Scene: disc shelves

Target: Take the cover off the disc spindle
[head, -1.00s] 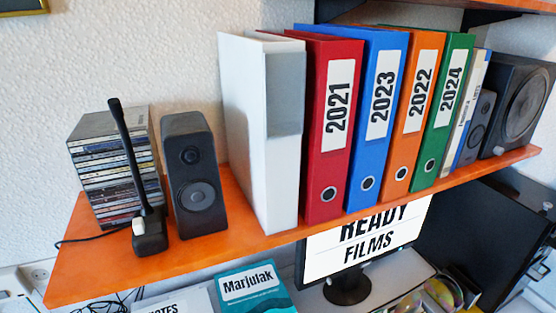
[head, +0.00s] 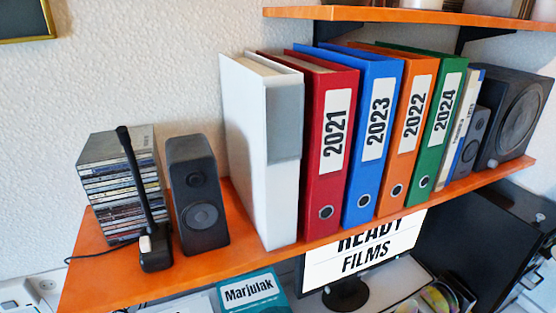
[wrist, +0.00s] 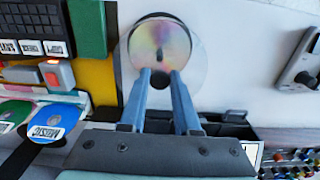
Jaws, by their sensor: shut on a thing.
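The disc spindle (wrist: 165,38) shows in the wrist view at top centre, with shiny rainbow discs on a dark base. A clear, pale round cover (wrist: 198,72) shows faintly over the discs, its edge hard to make out. Whether the cover is seated or lifted cannot be told. In the head view, shiny discs (head: 438,299) show at the bottom right; my gripper is not seen there.
In the head view, an orange shelf (head: 110,275) with binders and speakers overhangs a monitor (head: 365,255).

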